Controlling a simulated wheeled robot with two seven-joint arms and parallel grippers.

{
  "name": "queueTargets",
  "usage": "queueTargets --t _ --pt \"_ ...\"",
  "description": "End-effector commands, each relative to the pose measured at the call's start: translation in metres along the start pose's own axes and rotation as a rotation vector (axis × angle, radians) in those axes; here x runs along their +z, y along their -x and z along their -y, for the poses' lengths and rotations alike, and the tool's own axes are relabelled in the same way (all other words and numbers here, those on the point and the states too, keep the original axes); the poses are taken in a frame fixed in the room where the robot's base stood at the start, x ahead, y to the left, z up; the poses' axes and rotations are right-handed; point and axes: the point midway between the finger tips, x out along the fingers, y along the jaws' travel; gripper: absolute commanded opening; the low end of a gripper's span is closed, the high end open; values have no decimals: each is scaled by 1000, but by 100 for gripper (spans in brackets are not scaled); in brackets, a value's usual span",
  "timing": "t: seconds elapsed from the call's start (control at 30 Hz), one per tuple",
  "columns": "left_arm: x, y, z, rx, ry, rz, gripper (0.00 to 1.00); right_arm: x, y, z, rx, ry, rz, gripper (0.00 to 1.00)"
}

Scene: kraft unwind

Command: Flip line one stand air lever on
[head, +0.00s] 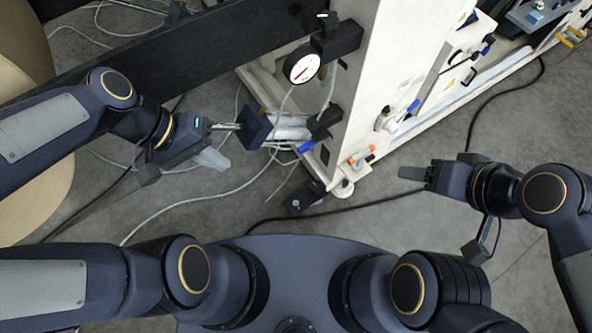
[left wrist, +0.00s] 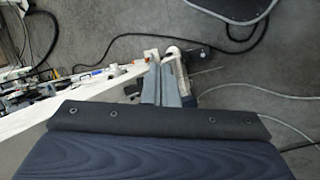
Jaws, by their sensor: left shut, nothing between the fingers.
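Several small coloured valve levers sit on the cream machine stand (head: 365,75), and no label for line one can be read. A blue lever (head: 306,147) is low on its left side, an orange lever (head: 361,155) is at the lower front corner, and another blue lever (head: 413,105) is on the front face. My left gripper (head: 212,158) is shut and empty, left of the stand and apart from the levers in the head view. Its closed fingers also show in the left wrist view (left wrist: 170,88). My right gripper (head: 412,173) hangs right of the stand, touching nothing.
A round white gauge (head: 302,64) is on the stand's upper left. A dark beam (head: 200,55) crosses at upper left. Pale hoses (head: 195,199) and a black cable (head: 385,206) lie on the grey floor. Open floor lies right of the stand.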

Motion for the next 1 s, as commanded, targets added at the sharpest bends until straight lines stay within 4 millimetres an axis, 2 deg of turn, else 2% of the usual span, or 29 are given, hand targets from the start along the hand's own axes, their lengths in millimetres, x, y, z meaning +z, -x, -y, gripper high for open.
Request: queueTargets --t 0.03,0.1,0.37,0.67,0.87,1.0 --pt "-6 -30 11 32 34 70 0 11 -21 -10 0 0 0 61" --pt "-14 -55 16 85 77 155 0 18 -35 -16 0 0 0 61" --pt "-43 -147 30 336 252 451 0 44 -88 -40 0 0 0 61" --pt "-85 -249 51 722 480 729 0 74 -148 -68 0 0 0 61" --pt "-119 -315 74 1031 649 860 0 95 -188 -86 0 0 0 61" --pt "-145 -361 97 1265 775 920 0 108 -215 -98 0 0 0 61"
